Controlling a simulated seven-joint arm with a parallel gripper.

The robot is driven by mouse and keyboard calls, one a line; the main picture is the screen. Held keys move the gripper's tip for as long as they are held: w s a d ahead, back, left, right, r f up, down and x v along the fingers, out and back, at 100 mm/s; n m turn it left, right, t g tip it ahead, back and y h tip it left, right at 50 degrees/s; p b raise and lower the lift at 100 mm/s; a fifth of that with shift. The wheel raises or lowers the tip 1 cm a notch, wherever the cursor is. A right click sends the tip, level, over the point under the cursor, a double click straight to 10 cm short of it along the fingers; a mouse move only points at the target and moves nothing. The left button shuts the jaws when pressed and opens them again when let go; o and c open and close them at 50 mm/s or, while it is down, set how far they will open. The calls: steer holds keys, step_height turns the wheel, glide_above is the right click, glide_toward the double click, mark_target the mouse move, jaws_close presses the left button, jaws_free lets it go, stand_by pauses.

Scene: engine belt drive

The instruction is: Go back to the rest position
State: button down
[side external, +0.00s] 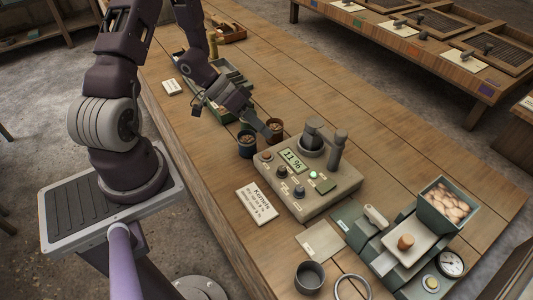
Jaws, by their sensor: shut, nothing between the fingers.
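My gripper (267,131) is shut and empty. Its fingertips point down and to the right, close to two small cups at the left end of a beige meter (325,190). One cup is dark blue (247,148) and one is brown (276,127); both look filled with brown pieces. I cannot tell how high the fingertips are above the cups. The meter's display (292,160) reads 11 %, and a dark cylinder (313,140) and an upright post stand at its back.
A green tray (222,108) lies under my forearm. A printed card (257,205) lies in front of the meter. A grey-green machine (395,245) with a filled hopper (447,207), a grey cup (309,278) and a ring (351,288) occupy the near end. The bench's (400,135) back right is clear.

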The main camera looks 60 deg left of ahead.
steer(key=a+r+y, duration=0.2)
steer(key=r+y, duration=0.3)
steer(key=r, duration=0.5)
steer(key=a+r+y, duration=0.2)
steer(key=r+y, duration=0.4)
steer(key=r, duration=0.4)
steer(key=s+d+r+h, duration=0.2)
steer(key=s+d, duration=0.5)
steer(key=s, duration=0.1)
steer(key=s+d+r+h, duration=0.2)
steer(key=s+d+r, duration=0.1)
steer(key=s+d, duration=0.4)
steer(key=shift+s+n+g, duration=0.3)
steer(key=shift+s, duration=0.8)
